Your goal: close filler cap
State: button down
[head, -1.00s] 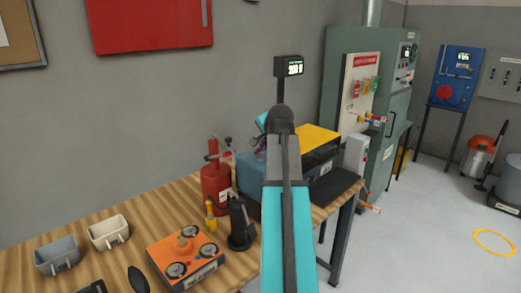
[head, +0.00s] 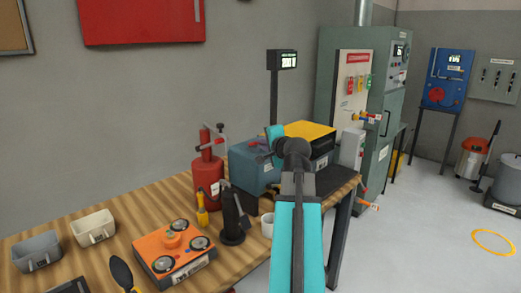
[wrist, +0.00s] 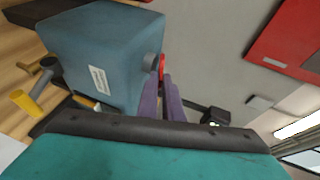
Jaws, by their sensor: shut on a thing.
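A blue-grey box (head: 243,165) stands on the bench behind my arm; it also fills the upper left of the wrist view (wrist: 105,45). A short grey neck (wrist: 151,66) sticks out of one of its faces. A red part (wrist: 161,68), which looks like the filler cap, sits at the end of the neck. My gripper's purple fingers (wrist: 166,92) are close together, with their tips at the red part, and look shut on it. The fingertips are small and partly hidden in the head view. Whether the cap is fully seated on the neck cannot be told.
A red extinguisher (head: 208,172), a black stand (head: 232,215) and a white mug (head: 267,225) are near the box. A yellow-topped case (head: 310,131) stands right behind my arm. A display on a post (head: 282,60) rises behind. An orange panel (head: 172,250) lies in front.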

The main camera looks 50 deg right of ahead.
jog(key=shift+s+f+t+b, duration=0.2)
jog(key=shift+f+t+b, duration=0.55)
jog(key=shift+b, duration=0.65)
jog(key=shift+m, duration=0.3)
jog(key=shift+t+h+b, duration=0.25)
jog(key=shift+h+b, duration=0.05)
jog(key=shift+b, duration=0.25)
jog(key=c, duration=2)
grip_release()
jog(key=shift+s+a, duration=0.1)
